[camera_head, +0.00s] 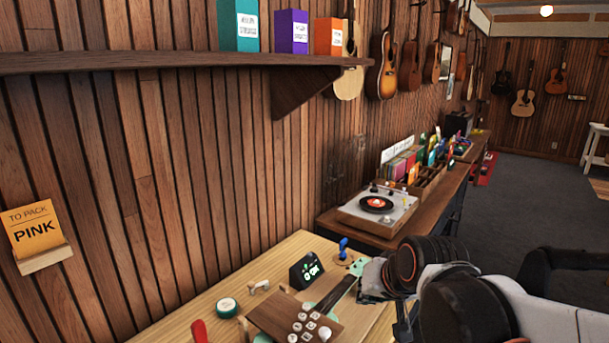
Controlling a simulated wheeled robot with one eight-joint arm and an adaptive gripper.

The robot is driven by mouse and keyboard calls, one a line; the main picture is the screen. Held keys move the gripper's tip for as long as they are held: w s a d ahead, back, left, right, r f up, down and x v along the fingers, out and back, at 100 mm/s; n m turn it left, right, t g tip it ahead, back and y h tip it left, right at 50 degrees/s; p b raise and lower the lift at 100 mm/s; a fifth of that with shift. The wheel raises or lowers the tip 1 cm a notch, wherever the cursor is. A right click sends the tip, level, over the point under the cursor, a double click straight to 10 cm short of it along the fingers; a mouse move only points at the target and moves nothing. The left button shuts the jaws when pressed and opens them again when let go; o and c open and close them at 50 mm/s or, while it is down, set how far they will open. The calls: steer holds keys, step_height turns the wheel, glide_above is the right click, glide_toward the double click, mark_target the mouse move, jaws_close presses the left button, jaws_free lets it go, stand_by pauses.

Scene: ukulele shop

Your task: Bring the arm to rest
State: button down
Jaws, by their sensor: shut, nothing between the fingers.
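My arm enters from the lower right and is folded over the right end of the light wooden workbench (184,300). Its dark joints with orange rings hide part of the bench. My gripper (372,282) shows small and partly hidden at the left end of the arm, beside the bench's right edge. It is shut and I see nothing held in it.
On the bench are a dark wooden board (283,318) with white knobs, a black display (306,270), a green round tin (227,307) and a red-handled tool (199,331). A turntable (377,205) stands behind. A shelf (150,61) juts from the wall. Open floor lies right.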

steer(key=s+d+h, duration=0.1)
steer(key=s+d, duration=0.2)
steer(key=s, duration=0.5)
steer(key=s+d+f+n+h, duration=0.1)
steer(key=s+d, duration=0.3)
steer(key=s, duration=0.4)
steer(key=shift+d+n+g, duration=0.25)
steer(key=shift+n+g, duration=0.05)
steer(key=shift+g, duration=0.1)
stand_by(0.8)
